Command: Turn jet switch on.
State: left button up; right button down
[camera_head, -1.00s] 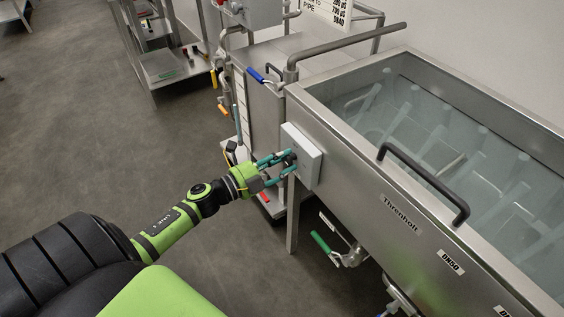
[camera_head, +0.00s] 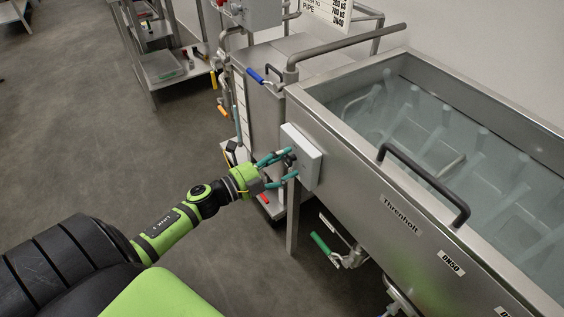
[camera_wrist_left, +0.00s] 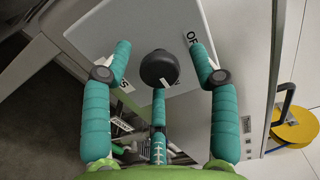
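The jet switch is a pale box (camera_head: 302,158) on the side of the steel tank (camera_head: 365,170), with a round black knob (camera_wrist_left: 159,68) on its face. In the left wrist view, "OFF" lettering shows at the knob's upper right. Another label at its lower left is partly hidden by a finger. My left gripper (camera_head: 283,164) is at the switch, its teal fingers spread around the knob. In the wrist view gaps show between the two side fingers and the knob; the third finger sits just below it, contact unclear. My right gripper is not in view.
A black handle (camera_head: 424,182) stands up from the tank rim. Below hangs a green-handled valve (camera_head: 325,245). Open floor (camera_head: 90,150) lies to the left.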

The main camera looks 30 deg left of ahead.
pick_arm(q)
jog(key=shift+s, duration=0.1)
jog(key=shift+s+a+f, duration=0.1)
jog(key=shift+s+a, duration=0.1)
jog(key=shift+s, duration=0.15)
jog(key=v, duration=1.1)
